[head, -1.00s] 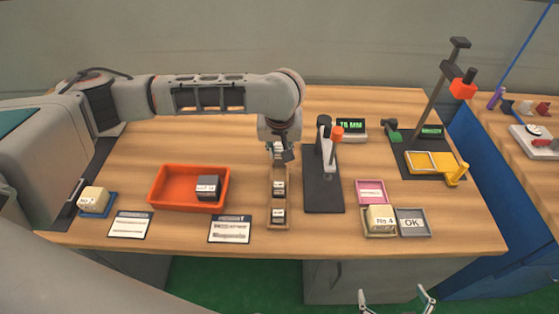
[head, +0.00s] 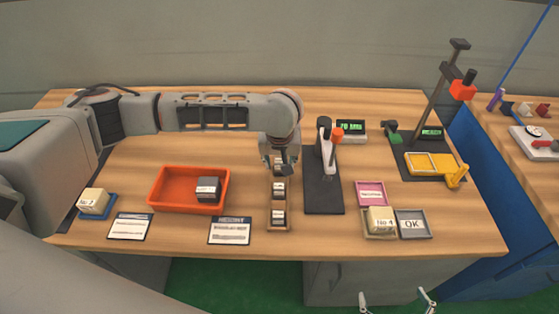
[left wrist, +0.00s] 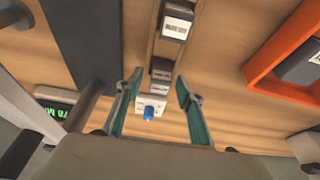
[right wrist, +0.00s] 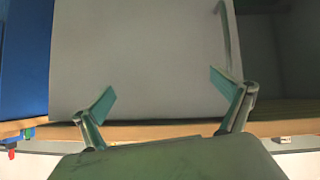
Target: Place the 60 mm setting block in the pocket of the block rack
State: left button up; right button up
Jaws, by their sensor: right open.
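The block rack (head: 279,229) is a narrow wooden tray in the middle of the bench. It holds labelled dark blocks, a middle one (head: 279,190) and a near one (head: 279,216). A dark labelled block (head: 208,187) lies in the orange bin; it also shows in the left wrist view (left wrist: 301,66). The labels are too small to tell which is 60 mm. My left gripper (head: 279,171) is above the rack's far part and hides it. In the left wrist view its fingers (left wrist: 156,88) are apart, with a white, blue-knobbed item (left wrist: 150,106) seen between them, not touching. My right gripper (right wrist: 160,90) is open and empty before the bench front.
The orange bin (head: 160,192) is left of the rack. A dark-based gauge stand (head: 323,190) stands close on its right. Two cards lie in front.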

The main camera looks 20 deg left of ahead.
jog(key=shift+a, duration=0.1)
pick_arm(q)
jog(key=shift+r+b, duration=0.2)
jog(key=shift+b, duration=0.2)
jog(key=p+v, duration=0.2)
jog(key=v, duration=1)
pick_arm(e)
jog(key=shift+s+d+f, duration=0.1)
jog(key=shift+s+d, duration=0.35)
jog(key=shift+d, duration=0.1)
pick_arm(q)
jog(key=shift+s+f, duration=0.15)
